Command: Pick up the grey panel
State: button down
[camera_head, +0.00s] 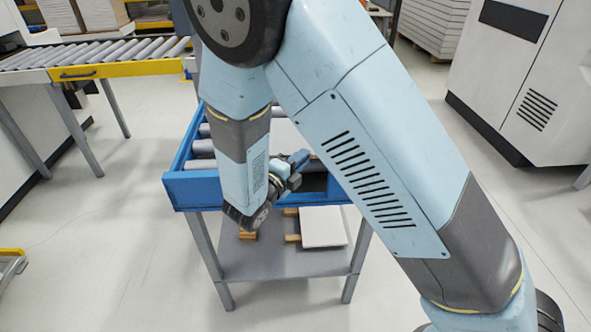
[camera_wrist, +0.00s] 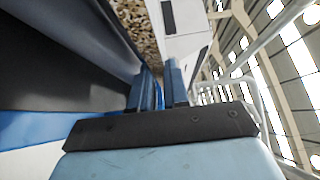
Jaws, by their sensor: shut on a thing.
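My gripper (camera_head: 296,163) is at the front rim of the blue roller cart, partly hidden by my own arm. In the wrist view, my gripper (camera_wrist: 160,78) has its two blue fingers closed on the edge of a panel. The grey panel (camera_wrist: 137,25) shows there as a speckled chipboard edge running away from the fingers. In the head view, a pale part of the grey panel (camera_head: 284,136) shows between my arm links, above the rollers. Most of it is hidden, and I cannot tell whether it touches the rollers.
The blue cart (camera_head: 190,190) has a lower shelf (camera_head: 262,268) with a white panel (camera_head: 322,227) on wooden blocks. A roller conveyor (camera_head: 95,55) stands at the left and a white machine (camera_head: 525,75) at the right. The floor around the cart is clear.

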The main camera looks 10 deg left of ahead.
jog(key=s+d+r, duration=0.9)
jog(key=s+r, duration=0.1)
jog(key=s, duration=0.1)
jog(key=s+a+r, duration=0.4)
jog(key=s+r, duration=0.5)
jog(key=s, duration=0.1)
jog(key=shift+s+a+r, duration=0.3)
jog(key=shift+a+r, duration=0.1)
dwell(0.4)
jog(key=shift+r+g+y, duration=0.9)
jog(key=shift+g+y, duration=0.15)
jog(key=shift+g, duration=1.15)
jog(key=shift+r+g+y, duration=0.85)
jog(key=shift+g+y, duration=0.15)
jog(key=shift+g, duration=1.2)
jog(key=shift+r+g+y, duration=0.9)
jog(key=shift+g+y, duration=0.15)
jog(key=shift+g, duration=1.15)
jog(key=shift+r+g+y, duration=0.3)
jog(key=shift+g+y, duration=0.1)
jog(key=shift+g, duration=0.4)
